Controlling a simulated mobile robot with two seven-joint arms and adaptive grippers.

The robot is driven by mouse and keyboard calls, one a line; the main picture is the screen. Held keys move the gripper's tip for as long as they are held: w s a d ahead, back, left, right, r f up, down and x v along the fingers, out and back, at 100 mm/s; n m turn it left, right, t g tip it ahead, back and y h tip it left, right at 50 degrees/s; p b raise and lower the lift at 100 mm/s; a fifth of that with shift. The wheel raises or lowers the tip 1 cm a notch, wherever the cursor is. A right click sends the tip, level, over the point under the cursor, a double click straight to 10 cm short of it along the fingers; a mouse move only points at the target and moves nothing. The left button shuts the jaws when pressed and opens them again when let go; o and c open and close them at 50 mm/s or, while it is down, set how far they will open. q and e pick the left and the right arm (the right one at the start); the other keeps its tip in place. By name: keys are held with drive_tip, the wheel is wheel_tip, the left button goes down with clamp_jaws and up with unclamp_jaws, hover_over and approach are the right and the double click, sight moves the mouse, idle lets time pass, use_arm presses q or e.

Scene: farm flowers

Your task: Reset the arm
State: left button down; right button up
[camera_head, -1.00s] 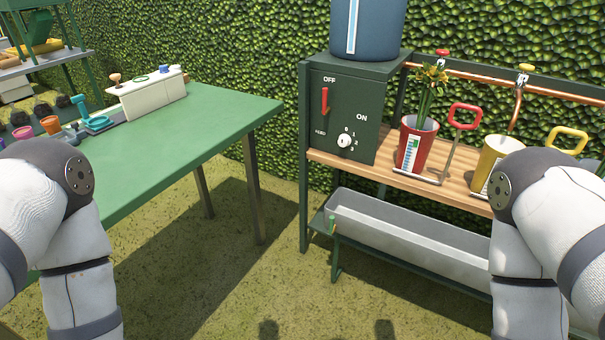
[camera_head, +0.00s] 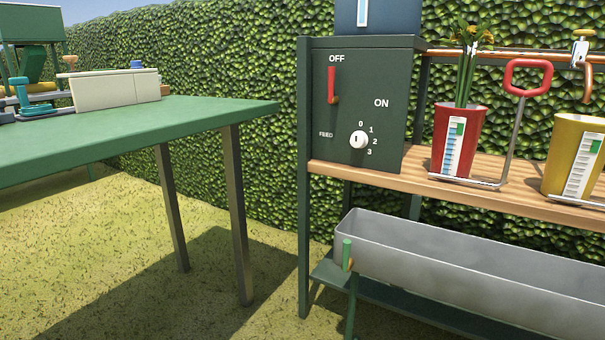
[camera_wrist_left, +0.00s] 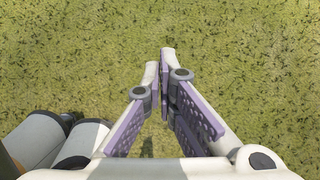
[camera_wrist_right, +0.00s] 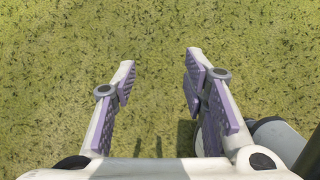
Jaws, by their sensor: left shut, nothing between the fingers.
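Neither arm shows in the head view. In the left wrist view my left gripper (camera_wrist_left: 160,66) points down over bare grass. Its fingertips are together with nothing between them. In the right wrist view my right gripper (camera_wrist_right: 160,66) also hangs over grass. Its fingers are wide apart and empty. Parts of my own body show at the lower left of the left wrist view and the lower right of the right wrist view.
A green table (camera_head: 120,130) stands at left, with a white box (camera_head: 115,88) on it. At right, a dark control box (camera_head: 355,120), a red pot (camera_head: 446,145) with flowers and a yellow pot (camera_head: 575,150) stand on a wooden shelf above a grey trough (camera_head: 470,265). Grass lies between.

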use_arm(q)
drive_tip(key=w+r+t+p, duration=0.3)
drive_tip(key=w+r+p, duration=0.5)
drive_tip(key=r+p, duration=0.6)
drive_tip(key=w+r+t+p, duration=0.4)
drive_tip(key=w+r+p, duration=0.4)
drive_tip(key=r+p, duration=0.6)
drive_tip(key=shift+w, duration=0.35)
use_arm(e)
drive_tip(key=w+r+t, duration=0.3)
drive_tip(key=w+r, duration=0.5)
drive_tip(key=r, duration=0.6)
drive_tip(key=w+r+t, duration=0.4)
drive_tip(key=w+r, duration=0.4)
drive_tip(key=r, duration=0.6)
drive_tip(key=shift+w, duration=0.3)
use_arm(q)
drive_tip(key=shift+a, duration=0.1)
use_arm(e)
drive_tip(key=shift+d, duration=0.1)
